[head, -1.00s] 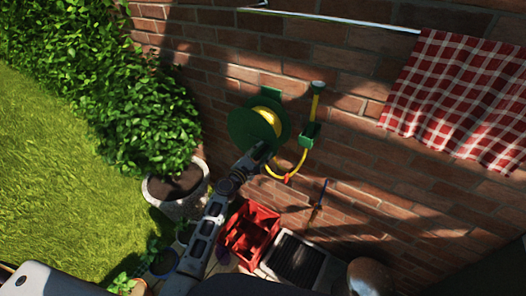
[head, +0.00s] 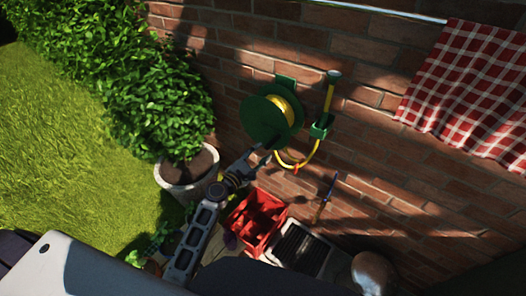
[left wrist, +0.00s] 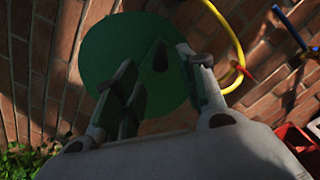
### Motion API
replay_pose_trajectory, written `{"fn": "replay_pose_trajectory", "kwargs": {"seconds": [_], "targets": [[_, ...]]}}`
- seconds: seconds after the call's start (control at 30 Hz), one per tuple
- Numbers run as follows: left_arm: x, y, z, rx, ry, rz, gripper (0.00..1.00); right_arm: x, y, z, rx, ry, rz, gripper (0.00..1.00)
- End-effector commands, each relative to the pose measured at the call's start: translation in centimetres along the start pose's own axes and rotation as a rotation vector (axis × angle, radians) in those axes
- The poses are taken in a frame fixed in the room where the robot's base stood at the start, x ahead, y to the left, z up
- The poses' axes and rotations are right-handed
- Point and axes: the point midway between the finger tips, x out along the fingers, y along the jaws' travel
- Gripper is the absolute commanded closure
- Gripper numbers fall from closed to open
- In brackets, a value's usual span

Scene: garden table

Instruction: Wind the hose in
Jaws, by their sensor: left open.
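The hose reel (head: 262,122) is a green disc on the brick wall with yellow hose (head: 287,104) wound behind it. A loop of the yellow hose (head: 313,152) hangs at its right, with a red-orange piece at the bottom. In the left wrist view the reel's green disc (left wrist: 100,45) fills the middle. A dark green handle (left wrist: 160,56) stands out from it, seemingly between my left gripper's fingers. Contact with the handle cannot be told. My right gripper is not in view.
A green holder (head: 321,126) is on the wall right of the reel. Below are a red crate (head: 257,222), a dark-topped box (head: 300,250) and a stone planter (head: 186,175). A checked cloth (head: 470,90) hangs at the upper right.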

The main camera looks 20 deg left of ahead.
Motion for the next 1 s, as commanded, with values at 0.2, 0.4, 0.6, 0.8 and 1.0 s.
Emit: {"fn": "replay_pose_trajectory", "kwargs": {"seconds": [0.2,0.4,0.6,0.8,1.0], "targets": [[-1.06,0.04,0.03,0.0,0.0,0.0,0.59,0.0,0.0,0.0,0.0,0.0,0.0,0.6],[-1.26,0.05,0.06,0.001,-0.001,0.0,0.59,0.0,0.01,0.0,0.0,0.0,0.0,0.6],[-1.24,0.04,0.05,0.0,-0.001,0.0,0.59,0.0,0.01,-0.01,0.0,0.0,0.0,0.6],[-1.23,0.03,0.05,0.0,-0.001,0.0,0.59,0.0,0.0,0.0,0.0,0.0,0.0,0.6],[-1.24,0.02,0.04,0.0,-0.001,0.0,0.59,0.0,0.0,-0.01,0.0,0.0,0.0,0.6]]}}
